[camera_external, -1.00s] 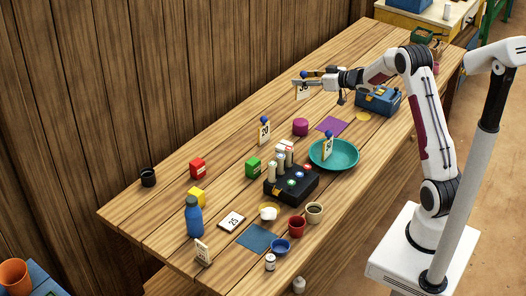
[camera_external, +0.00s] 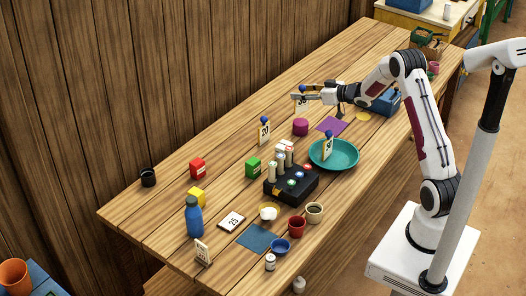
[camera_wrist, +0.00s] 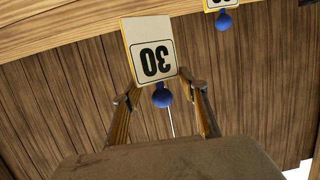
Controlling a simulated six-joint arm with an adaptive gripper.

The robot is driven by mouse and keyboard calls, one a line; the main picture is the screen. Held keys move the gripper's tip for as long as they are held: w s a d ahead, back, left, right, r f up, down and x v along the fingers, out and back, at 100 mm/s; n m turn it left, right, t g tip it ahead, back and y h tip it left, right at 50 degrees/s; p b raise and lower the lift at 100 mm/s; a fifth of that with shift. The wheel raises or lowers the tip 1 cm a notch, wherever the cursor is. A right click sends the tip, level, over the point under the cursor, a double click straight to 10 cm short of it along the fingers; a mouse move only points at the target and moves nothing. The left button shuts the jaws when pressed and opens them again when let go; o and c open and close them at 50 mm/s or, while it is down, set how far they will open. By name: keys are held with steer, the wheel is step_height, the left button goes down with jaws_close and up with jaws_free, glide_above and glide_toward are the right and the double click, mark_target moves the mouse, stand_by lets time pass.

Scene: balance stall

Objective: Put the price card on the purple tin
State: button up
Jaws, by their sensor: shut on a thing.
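My gripper (camera_external: 306,95) is shut on a price card (camera_external: 301,105) with a blue knob on top. The wrist view shows this card (camera_wrist: 152,48) upside down, reading 30, with its blue knob (camera_wrist: 162,97) near my fingertips. In the external view the card hangs roughly upright, just above the purple tin (camera_external: 300,128) in the picture. I cannot tell whether its lower edge touches the tin. The tin stands on the wooden table and is not seen in the wrist view.
A card marked 20 (camera_external: 264,133) stands left of the tin. A purple mat (camera_external: 332,126) lies right of the tin, with a blue box (camera_external: 384,103) beyond. A black block (camera_external: 292,186) with bottles stands nearer.

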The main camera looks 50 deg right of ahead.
mark_target(303, 102)
steer(key=shift+f, duration=0.4)
steer(key=shift+f, duration=0.1)
steer(key=shift+f, duration=1.75)
steer(key=shift+f, duration=0.1)
steer(key=o, duration=1)
steer(key=shift+c, duration=0.2)
steer(key=shift+s, duration=0.1)
steer(key=shift+s+d+r, duration=0.1)
steer(key=shift+s+r, duration=0.2)
steer(key=shift+s, duration=0.2)
steer(key=v, duration=1)
steer(key=shift+s, duration=0.35)
